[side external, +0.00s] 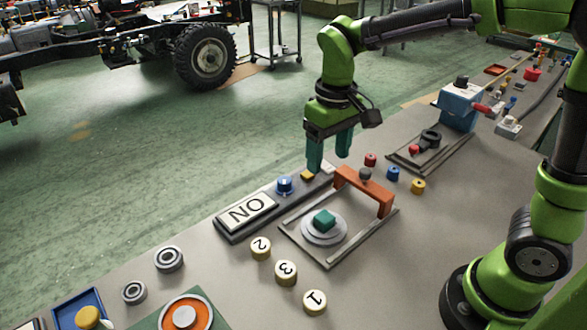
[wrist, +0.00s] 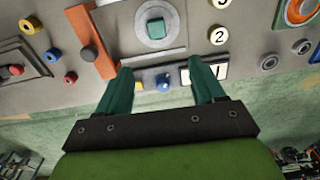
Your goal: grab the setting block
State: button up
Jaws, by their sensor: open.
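A small teal block (side external: 324,217) sits on a round silver disc (side external: 318,237) inside a flat metal frame (side external: 327,261); it seems to be the setting block, though no label shows. It also shows in the wrist view (wrist: 156,28), top centre. My gripper (side external: 328,164) is open and empty above the bench's far edge, behind the block and apart from it. In the wrist view its two teal fingers (wrist: 162,66) point toward the bench, with the block beyond their tips. Nothing hides the block in either view.
An orange bridge (side external: 364,191) with a grey knob stands across the frame beside the disc. A lettered sign panel (side external: 247,209), blue knob (side external: 285,185) and small yellow block (side external: 307,175) line the far edge. Numbered discs (side external: 286,272) lie in front. Bare bench (side external: 400,285) is at right.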

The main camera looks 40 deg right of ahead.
aim_at(324, 216)
notch_tip(324, 216, down, 16)
jog(key=shift+s+d+r, duration=0.1)
dwell(0.6)
grip_shut()
dwell(0.4)
